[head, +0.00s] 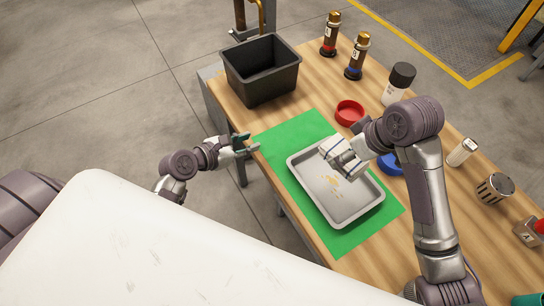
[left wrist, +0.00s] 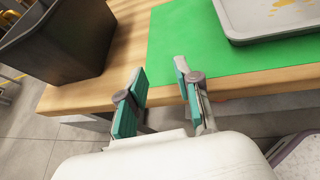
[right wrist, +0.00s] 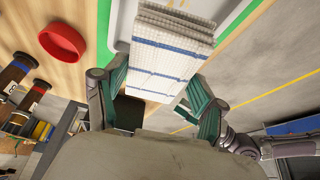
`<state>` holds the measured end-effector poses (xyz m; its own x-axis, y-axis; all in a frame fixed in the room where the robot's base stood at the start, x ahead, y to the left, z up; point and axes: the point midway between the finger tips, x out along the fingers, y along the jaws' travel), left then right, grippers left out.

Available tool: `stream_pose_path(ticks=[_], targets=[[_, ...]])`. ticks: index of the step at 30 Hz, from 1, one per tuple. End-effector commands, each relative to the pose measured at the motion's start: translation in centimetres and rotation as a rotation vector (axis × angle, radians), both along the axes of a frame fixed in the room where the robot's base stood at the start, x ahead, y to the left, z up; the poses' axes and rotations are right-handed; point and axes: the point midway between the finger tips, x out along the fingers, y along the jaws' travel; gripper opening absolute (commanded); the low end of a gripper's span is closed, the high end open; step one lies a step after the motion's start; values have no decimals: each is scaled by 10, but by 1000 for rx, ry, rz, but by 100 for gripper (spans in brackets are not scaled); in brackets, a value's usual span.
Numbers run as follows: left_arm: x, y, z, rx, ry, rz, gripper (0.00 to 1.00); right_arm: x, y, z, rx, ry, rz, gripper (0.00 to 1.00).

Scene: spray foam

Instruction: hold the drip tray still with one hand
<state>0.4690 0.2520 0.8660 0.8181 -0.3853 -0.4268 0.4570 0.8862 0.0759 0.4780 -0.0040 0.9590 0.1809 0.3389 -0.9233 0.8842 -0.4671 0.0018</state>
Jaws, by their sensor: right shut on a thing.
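The grey metal drip tray (head: 345,208) lies on a green mat (head: 281,133) on the wooden table, with yellow-brown spots on its floor. It also shows at the top right of the left wrist view (left wrist: 265,38). My left gripper (head: 245,144) is open and empty beside the table's near edge, left of the tray and apart from it; its two green-padded fingers (left wrist: 160,85) are spread in the left wrist view. My right gripper (head: 343,158) is over the tray's far part, shut on a folded white cloth with blue stripes (right wrist: 165,50). Whether the cloth touches the tray is unclear.
A black bin (head: 262,75) stands at the table's far left. A red dish (head: 350,112) and a partly hidden blue dish (head: 391,164) lie beyond the tray. Brown bottles (head: 331,36), a black-capped white can (head: 399,84) and a white bottle (head: 462,152) stand behind.

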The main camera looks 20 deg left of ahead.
Motion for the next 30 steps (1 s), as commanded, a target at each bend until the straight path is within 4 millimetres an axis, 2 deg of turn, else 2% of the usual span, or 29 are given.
stream_pose_path(ticks=[1, 3, 6, 10, 14, 24, 30], targets=[[-6, -23, 1, -58, 18, -38, 33, 0, 0, 0, 0, 0, 0, 42], [-12, -47, 4, -116, 36, -78, 33, 0, 0, 0, 0, 0, 0, 42], [-19, -70, 7, -170, 54, -122, 33, 0, 0, 0, 0, 0, 0, 42], [-22, -84, 9, -205, 66, -146, 33, 0, 0, 0, 0, 0, 0, 42], [-14, -93, 5, -210, 68, -150, 33, 0, 0, 0, 0, 0, 0, 42], [32, -129, -19, -206, 66, -149, 33, 0, 0, 0, 0, 0, 0, 42], [53, -146, -31, -206, 67, -149, 33, 0, 0, 0, 0, 0, 0, 42]])
